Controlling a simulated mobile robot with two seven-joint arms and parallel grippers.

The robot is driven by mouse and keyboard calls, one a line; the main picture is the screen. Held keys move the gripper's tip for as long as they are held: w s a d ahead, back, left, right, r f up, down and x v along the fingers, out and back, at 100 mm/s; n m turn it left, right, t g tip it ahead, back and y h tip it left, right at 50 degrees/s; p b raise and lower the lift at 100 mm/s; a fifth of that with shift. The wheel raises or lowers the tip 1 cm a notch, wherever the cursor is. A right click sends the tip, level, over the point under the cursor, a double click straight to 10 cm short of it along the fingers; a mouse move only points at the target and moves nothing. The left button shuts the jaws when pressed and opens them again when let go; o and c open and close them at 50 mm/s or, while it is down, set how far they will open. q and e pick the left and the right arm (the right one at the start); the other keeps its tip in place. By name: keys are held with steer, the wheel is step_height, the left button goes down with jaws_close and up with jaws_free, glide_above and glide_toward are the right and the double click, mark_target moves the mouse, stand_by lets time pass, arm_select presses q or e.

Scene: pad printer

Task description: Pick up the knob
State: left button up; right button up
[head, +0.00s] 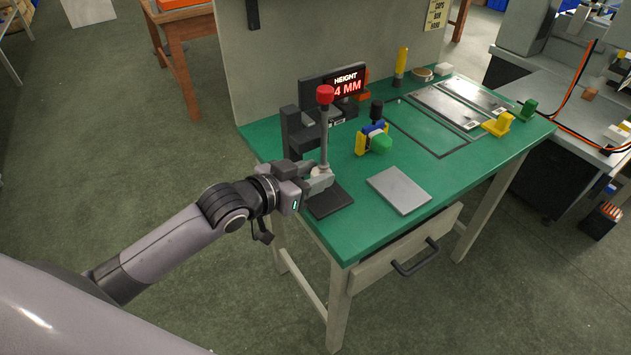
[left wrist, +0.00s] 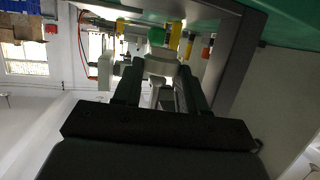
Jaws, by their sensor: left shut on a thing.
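My left gripper (head: 318,182) is at the near left edge of the green table, just above a dark square base plate (head: 330,203). It is shut on a small pale rounded thing, which I take for the knob (head: 316,170). In the left wrist view the pale knob (left wrist: 160,67) sits between the two dark fingers, which partly hide it. A grey rod with a red cap (head: 325,95) rises right behind the gripper, beside a dark stepped stand (head: 295,135). I cannot tell whether the knob touches the rod. My right gripper is not in view.
The green table (head: 445,178) carries a grey plate (head: 399,190), a yellow-and-blue fixture with a green round part (head: 382,143), and a height display (head: 347,80). A yellow cylinder (head: 401,62) and yellow block (head: 497,125) stand farther back. Bare tabletop lies right of the grey plate.

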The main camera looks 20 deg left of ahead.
arm_select(q)
steer(key=s+a, duration=0.4)
steer(key=s, duration=0.3)
steer(key=s+a, duration=0.3)
steer(key=s, duration=0.5)
steer(key=shift+s+a+f, duration=0.25)
steer(key=shift+s+a, duration=0.05)
steer(key=shift+a, duration=0.1)
